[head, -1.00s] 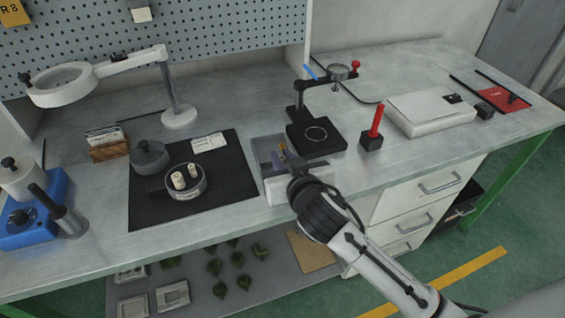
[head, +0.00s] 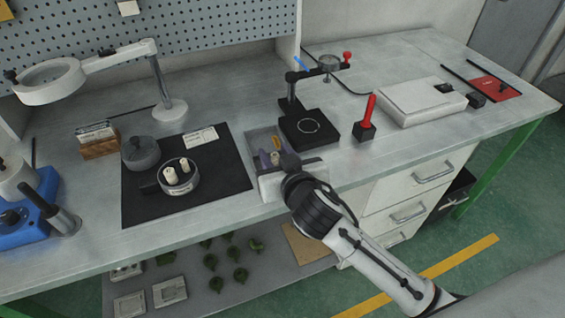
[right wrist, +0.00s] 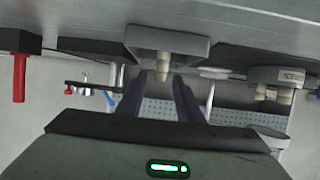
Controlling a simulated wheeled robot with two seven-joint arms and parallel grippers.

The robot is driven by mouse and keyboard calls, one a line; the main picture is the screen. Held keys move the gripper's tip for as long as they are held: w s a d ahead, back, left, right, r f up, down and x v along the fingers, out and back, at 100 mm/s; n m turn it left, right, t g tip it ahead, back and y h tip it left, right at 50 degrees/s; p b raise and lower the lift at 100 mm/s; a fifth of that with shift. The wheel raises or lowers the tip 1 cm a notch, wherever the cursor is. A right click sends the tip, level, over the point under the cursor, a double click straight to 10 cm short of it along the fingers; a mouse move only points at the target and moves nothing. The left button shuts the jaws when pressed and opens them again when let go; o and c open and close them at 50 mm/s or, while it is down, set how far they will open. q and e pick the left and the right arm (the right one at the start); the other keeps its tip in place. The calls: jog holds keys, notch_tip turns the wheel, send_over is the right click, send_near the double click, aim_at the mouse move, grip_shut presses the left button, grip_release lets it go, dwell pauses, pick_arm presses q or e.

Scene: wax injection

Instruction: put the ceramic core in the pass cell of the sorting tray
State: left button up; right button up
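The sorting tray (head: 265,186) is a small grey box at the table's front edge, right of the black mat. A cream ceramic core (head: 275,159) shows inside it near my right gripper. In the right wrist view, which is upside down, the core (right wrist: 164,70) stands out of the tray (right wrist: 166,42). My right gripper (right wrist: 160,82) has its two dark fingers apart, with the core seen between and beyond their tips. The gripper partly hides the tray in the head view, so I cannot tell which cell holds the core. My left gripper is out of view.
A round dish (head: 182,186) with two cream cores stands on the black mat (head: 215,185). A black stand with a dial gauge (head: 310,128) and a red-handled tool (head: 367,118) stand behind and right of the tray.

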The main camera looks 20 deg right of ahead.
jog(key=v, duration=1.1)
jog(key=shift+s, duration=0.25)
